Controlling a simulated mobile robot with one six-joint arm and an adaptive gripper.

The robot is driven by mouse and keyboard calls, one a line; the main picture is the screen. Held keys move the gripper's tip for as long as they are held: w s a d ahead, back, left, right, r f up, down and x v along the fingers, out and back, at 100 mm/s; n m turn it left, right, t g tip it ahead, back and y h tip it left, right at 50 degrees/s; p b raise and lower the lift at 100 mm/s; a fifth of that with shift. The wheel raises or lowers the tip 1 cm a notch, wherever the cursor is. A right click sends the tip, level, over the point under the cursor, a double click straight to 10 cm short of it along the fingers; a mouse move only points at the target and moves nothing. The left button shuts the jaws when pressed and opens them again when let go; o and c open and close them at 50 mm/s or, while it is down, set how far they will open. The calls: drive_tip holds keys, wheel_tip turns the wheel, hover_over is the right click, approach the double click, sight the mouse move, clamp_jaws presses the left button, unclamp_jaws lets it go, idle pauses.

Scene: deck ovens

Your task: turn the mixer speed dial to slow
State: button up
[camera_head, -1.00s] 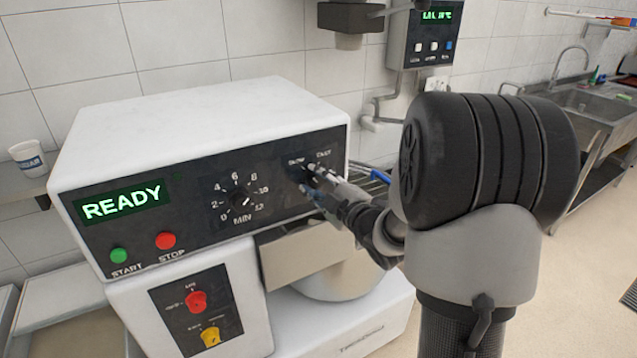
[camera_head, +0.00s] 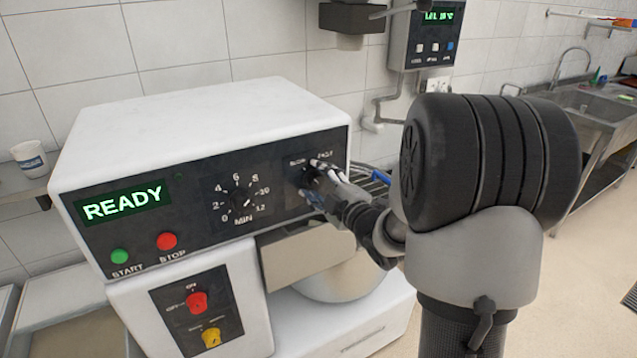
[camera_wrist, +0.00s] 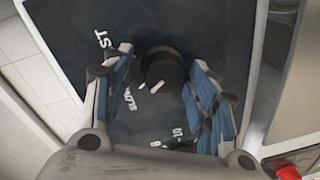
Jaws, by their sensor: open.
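The mixer (camera_head: 200,120) is a white machine with a black control panel and a green READY display. Its speed dial (camera_wrist: 162,66) is a round black knob in the wrist view, with SLOW and FAST lettering beside it. White marks show by its lower edge; I cannot tell surely which setting it points at. My gripper (camera_wrist: 160,64) is open, with a blue-padded finger on each side of the knob and gaps showing. In the head view my gripper (camera_head: 316,177) is at the panel's right end and largely hides the dial.
The timer dial (camera_head: 241,200) is left of my gripper. Green START (camera_head: 120,256) and red STOP (camera_head: 167,241) buttons are at the panel's left. Red (camera_head: 197,302) and yellow (camera_head: 211,338) knobs are below. A wall control box (camera_head: 424,40) hangs behind.

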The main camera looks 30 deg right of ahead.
drive_tip(key=s, duration=1.2)
drive_tip(key=shift+d+r, duration=0.35)
drive_tip(key=shift+w+r, duration=0.1)
